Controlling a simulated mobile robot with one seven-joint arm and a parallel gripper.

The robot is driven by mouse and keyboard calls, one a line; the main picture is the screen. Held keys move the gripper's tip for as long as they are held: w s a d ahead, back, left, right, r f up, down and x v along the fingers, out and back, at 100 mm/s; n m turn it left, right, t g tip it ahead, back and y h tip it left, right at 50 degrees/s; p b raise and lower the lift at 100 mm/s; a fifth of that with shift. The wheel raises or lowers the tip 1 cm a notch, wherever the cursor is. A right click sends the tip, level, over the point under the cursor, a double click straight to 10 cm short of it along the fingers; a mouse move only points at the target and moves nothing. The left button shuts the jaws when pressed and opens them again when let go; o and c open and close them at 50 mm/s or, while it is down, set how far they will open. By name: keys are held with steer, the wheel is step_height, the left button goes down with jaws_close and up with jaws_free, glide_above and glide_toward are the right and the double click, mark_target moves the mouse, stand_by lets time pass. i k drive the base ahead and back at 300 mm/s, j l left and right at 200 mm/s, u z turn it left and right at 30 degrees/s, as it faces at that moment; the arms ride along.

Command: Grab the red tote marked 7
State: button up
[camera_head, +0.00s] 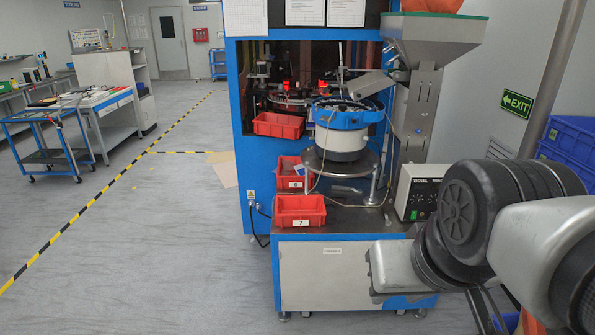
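The red tote marked 7 (299,211) sits on the front left part of the machine's metal deck. Its white label with the 7 faces me on the front wall. It looks empty. A second red tote marked 6 (291,184) stands just behind it. My arm reaches in from the right and covers the right front of the deck.
Another red tote (278,125) is higher up at the machine's opening. A bowl feeder (342,130) and a control box (418,192) stand right of the totes. Blue crates (570,140) are at the far right.

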mark_target(292, 211)
steer(key=i+j+z, duration=0.1)
steer(key=i+j, duration=0.35)
steer(key=i, duration=0.35)
steer(key=i+j+z, duration=0.15)
steer(key=i+j, duration=0.35)
steer(key=i, duration=0.25)
steer(key=i+j+z, duration=0.1)
steer(key=i+j, duration=0.5)
steer(key=i, duration=0.15)
